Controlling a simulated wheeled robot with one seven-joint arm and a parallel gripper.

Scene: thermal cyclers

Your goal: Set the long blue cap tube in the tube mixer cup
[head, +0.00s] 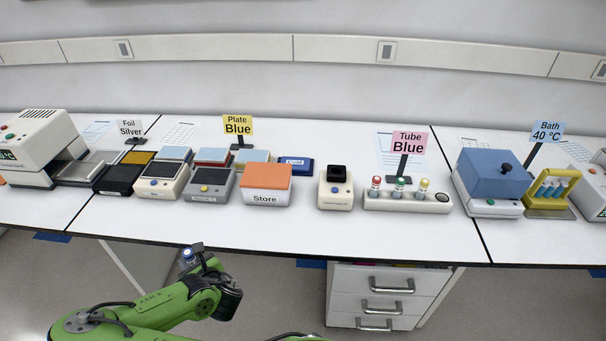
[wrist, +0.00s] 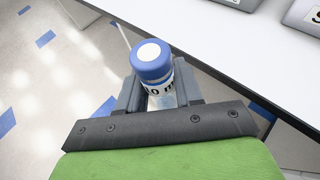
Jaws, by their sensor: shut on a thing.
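The long blue cap tube (wrist: 152,62) is upright between the fingers of my gripper (wrist: 157,92) in the wrist view, with a white spot on its cap and printing on its side. My gripper is shut on it. In the head view the blue cap (head: 187,254) shows small beside my gripper (head: 195,261), in front of the bench edge and over the floor. The likely tube mixer is a small cream device (head: 336,196) with a black cup (head: 337,173) on top, on the bench to the right of my gripper. The inside of the cup cannot be made out.
A white rack (head: 385,204) with red, green and yellow capped tubes stands right of the mixer, under a "Tube Blue" sign (head: 409,144). An orange-topped "Store" box (head: 267,185) stands left of the mixer. The front strip of the bench (head: 300,232) is clear.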

